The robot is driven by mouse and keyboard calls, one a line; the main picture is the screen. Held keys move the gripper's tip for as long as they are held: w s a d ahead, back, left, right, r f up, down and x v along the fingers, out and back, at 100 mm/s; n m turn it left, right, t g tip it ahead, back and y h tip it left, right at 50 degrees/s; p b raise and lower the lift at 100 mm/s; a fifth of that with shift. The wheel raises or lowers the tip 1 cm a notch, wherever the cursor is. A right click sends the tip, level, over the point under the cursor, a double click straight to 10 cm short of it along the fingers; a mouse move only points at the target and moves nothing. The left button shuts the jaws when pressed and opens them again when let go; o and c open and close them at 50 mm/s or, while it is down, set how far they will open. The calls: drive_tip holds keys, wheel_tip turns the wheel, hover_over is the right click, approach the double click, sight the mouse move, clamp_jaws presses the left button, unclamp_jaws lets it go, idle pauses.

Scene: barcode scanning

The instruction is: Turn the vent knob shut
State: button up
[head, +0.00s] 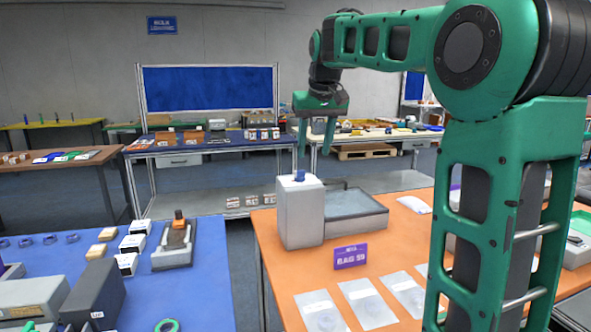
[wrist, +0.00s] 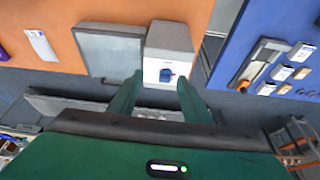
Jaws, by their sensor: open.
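The vent knob (head: 299,175) is a small blue knob on top of a light grey box (head: 302,218) on the orange table. In the wrist view the blue knob (wrist: 167,76) shows on the pale top face of the box (wrist: 170,38), between the two green fingers. My gripper (head: 317,150) is open and empty, above the box. In the wrist view my gripper (wrist: 158,84) has a finger on each side of the knob, with a gap on both sides. The exact height of the fingertips over the knob is hard to tell.
A grey shallow tray (head: 355,203) stands right beside the box. A blue table (head: 205,290) with small boxes and a stapler-like device (head: 175,246) stands to the left, across a gap.

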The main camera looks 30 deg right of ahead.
sight(300, 171)
drive_tip(key=w+r, duration=0.2)
drive_tip(key=w, duration=0.2)
drive_tip(key=shift+t, duration=0.3)
drive_tip(key=x, duration=0.6)
drive_tip(key=a+x, duration=0.1)
drive_tip(key=x, duration=0.3)
drive_tip(key=shift+s+a+f, duration=0.1)
drive_tip(key=shift+s+f, duration=0.05)
drive_tip(key=shift+f, duration=0.1)
drive_tip(key=shift+n, duration=0.3)
drive_tip(key=c, duration=1)
